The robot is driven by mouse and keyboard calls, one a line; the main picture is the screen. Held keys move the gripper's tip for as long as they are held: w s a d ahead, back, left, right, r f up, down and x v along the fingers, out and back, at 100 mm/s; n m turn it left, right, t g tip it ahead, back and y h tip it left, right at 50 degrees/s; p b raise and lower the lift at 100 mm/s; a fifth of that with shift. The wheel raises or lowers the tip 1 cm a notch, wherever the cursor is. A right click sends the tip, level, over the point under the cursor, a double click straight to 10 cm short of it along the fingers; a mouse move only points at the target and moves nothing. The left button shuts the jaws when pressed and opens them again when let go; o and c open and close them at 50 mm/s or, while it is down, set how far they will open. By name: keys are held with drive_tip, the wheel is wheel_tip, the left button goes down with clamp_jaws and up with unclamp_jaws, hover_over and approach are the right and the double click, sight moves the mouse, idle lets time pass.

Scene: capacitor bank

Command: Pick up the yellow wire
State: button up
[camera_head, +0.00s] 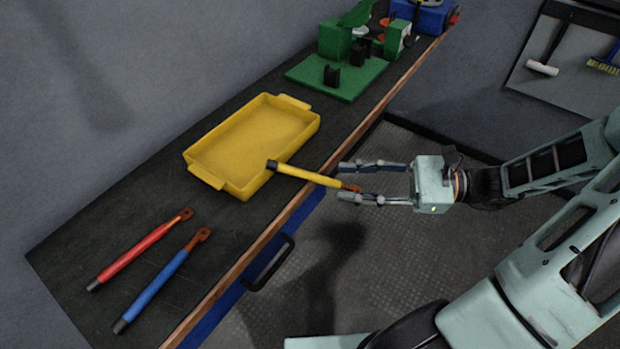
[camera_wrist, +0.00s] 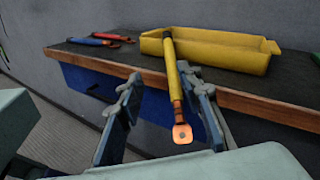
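The yellow wire (camera_head: 305,174) is a short thick rod with a black far end and a bare copper lug. In the head view its black end is by the yellow tray's near rim, and its lug end reaches past the table edge toward my gripper (camera_head: 344,181). My gripper is open, its two fingers apart. In the wrist view the yellow wire (camera_wrist: 172,73) runs between the fingers of my gripper (camera_wrist: 160,76), closer to the right finger, with the lug (camera_wrist: 182,134) toward the palm. Whether the wire touches that finger or the tray is unclear.
The yellow tray (camera_head: 219,137) is empty on the dark workbench (camera_head: 120,215). A red wire (camera_head: 140,249) and a blue wire (camera_head: 160,283) lie at the near left. A green fixture (camera_head: 335,82) stands at the far end. A drawer handle (camera_head: 268,264) sticks out below the bench edge.

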sight(307, 173)
drive_tip(key=shift+m+t+y, duration=0.3)
drive_tip(key=shift+t, duration=0.1)
drive_tip(key=w+a, duration=0.1)
drive_tip(key=a, duration=0.2)
drive_tip(key=w+a, duration=0.1)
drive_tip(key=a, duration=0.2)
drive_tip(key=w+a+b, duration=0.1)
drive_tip(key=a, duration=0.3)
drive_tip(key=shift+w+f, duration=0.1)
drive_tip(key=shift+f, duration=0.1)
drive_tip(key=shift+c, duration=0.2)
clamp_jaws()
